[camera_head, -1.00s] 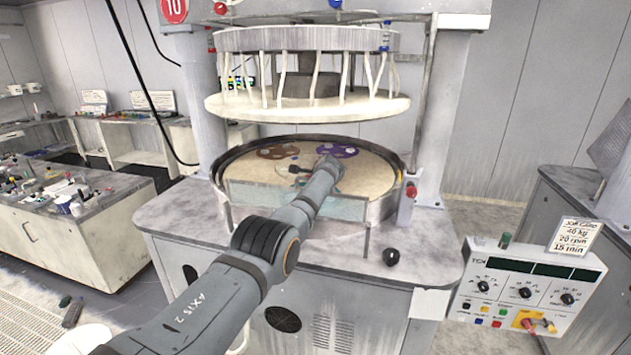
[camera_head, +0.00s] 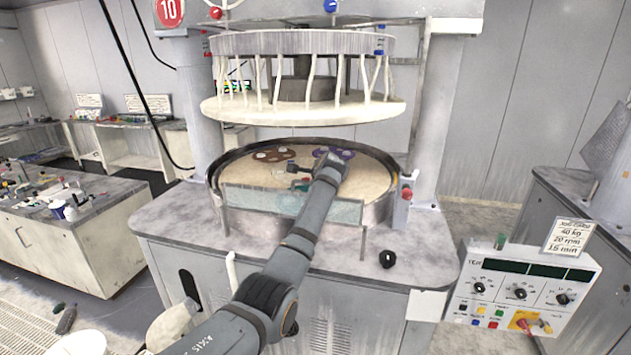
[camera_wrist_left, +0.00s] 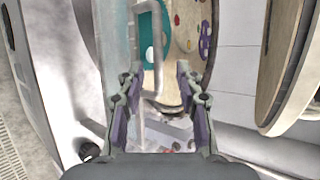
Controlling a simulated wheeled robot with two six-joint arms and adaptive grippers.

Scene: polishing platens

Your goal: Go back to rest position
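My left arm reaches in from the lower left in the head view, over the front rim of the round polishing platen (camera_head: 372,180). My left gripper (camera_head: 294,169) is above the platen's front part, pointing left, small in the head view. In the left wrist view the left gripper (camera_wrist_left: 160,98) has its two fingers well apart with nothing held between them. A purple carrier disc (camera_head: 343,153) and a brown one (camera_head: 275,154) lie on the platen behind it. My right gripper is not in view.
The upper plate (camera_head: 300,112) hangs above the platen. A clear guard (camera_head: 290,205) stands at the platen's front under my arm. A black knob (camera_head: 387,259) sits on the machine top. A control panel (camera_head: 520,290) stands at right, and a cluttered bench (camera_head: 110,240) at left.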

